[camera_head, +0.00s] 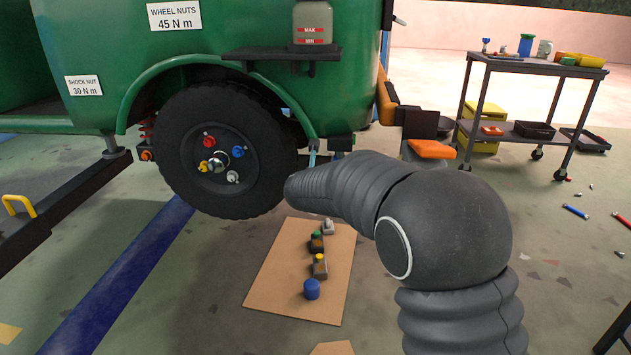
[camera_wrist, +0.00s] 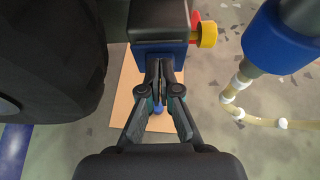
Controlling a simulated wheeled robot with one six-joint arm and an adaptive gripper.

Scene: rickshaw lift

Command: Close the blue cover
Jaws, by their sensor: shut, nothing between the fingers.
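In the wrist view my gripper (camera_wrist: 160,70) is shut and empty. Its fingertips point at the blue part (camera_wrist: 143,52) of a dark box (camera_wrist: 158,20) by the tyre. I cannot tell whether they touch it, or whether this blue part is the blue cover. A small blue piece (camera_head: 312,158) shows at the fender's lower end. A separate blue capped item (camera_head: 312,289) stands on the cardboard.
The black tyre (camera_wrist: 50,65) is close on the left. A red and yellow knob (camera_wrist: 207,34) and a large blue cylinder (camera_wrist: 280,42) with a pale hose are on the right. In the head view a cardboard sheet (camera_head: 275,280) holds small parts. A cart (camera_head: 535,65) stands at right.

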